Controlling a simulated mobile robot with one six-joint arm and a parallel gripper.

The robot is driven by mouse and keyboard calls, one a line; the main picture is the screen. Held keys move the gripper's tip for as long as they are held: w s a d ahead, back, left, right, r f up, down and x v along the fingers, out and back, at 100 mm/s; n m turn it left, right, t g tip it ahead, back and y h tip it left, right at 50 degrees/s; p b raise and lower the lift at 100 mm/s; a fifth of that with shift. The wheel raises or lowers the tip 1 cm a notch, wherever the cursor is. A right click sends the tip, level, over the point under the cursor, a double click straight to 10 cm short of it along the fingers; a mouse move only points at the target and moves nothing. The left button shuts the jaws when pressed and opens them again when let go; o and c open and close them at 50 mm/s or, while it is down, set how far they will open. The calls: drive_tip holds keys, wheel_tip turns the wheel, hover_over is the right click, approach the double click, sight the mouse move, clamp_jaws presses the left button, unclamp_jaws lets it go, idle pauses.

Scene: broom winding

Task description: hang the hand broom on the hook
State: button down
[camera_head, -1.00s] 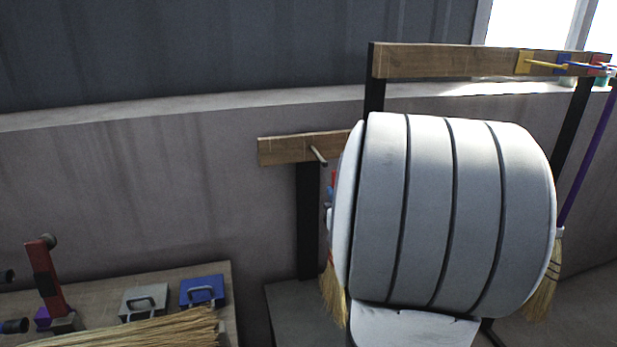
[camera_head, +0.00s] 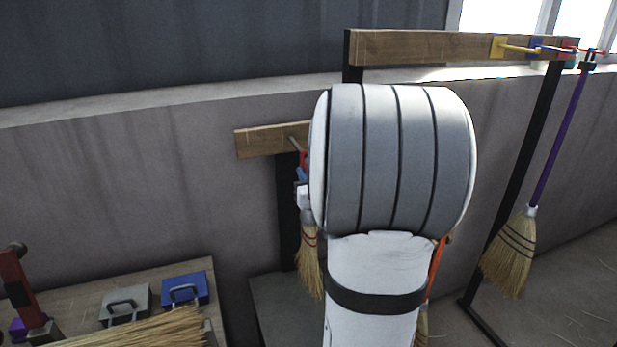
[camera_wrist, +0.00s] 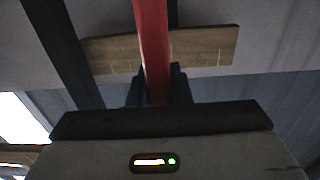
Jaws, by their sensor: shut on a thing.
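In the wrist view my gripper (camera_wrist: 155,92) is shut on the red handle (camera_wrist: 152,40) of the hand broom. The handle crosses in front of a wooden board. In the head view my arm hides the gripper. Straw bristles (camera_head: 309,265) with red, blue and white parts above them show at the arm's left edge. An orange-red broom handle (camera_head: 436,265) shows at its right edge. I cannot tell which of these I hold. A wooden peg hook (camera_head: 296,145) sticks out of the low board (camera_head: 262,140), just left of my arm. I see no contact between handle and hook.
A taller rack (camera_head: 410,48) with yellow, blue and red hooks stands at the right. A purple-handled broom (camera_head: 557,140) hangs there. A table (camera_head: 187,274) at lower left holds a blue box (camera_head: 184,290), a grey box (camera_head: 125,305) and straw. The wall behind is bare.

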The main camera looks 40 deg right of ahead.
drive_tip(key=f+x, duration=0.1)
drive_tip(key=x, duration=0.6)
drive_tip(key=shift+f+b, duration=0.35)
idle(0.4)
idle(0.6)
drive_tip(key=c, duration=1.3)
unclamp_jaws()
drive_tip(key=shift+o, duration=0.2)
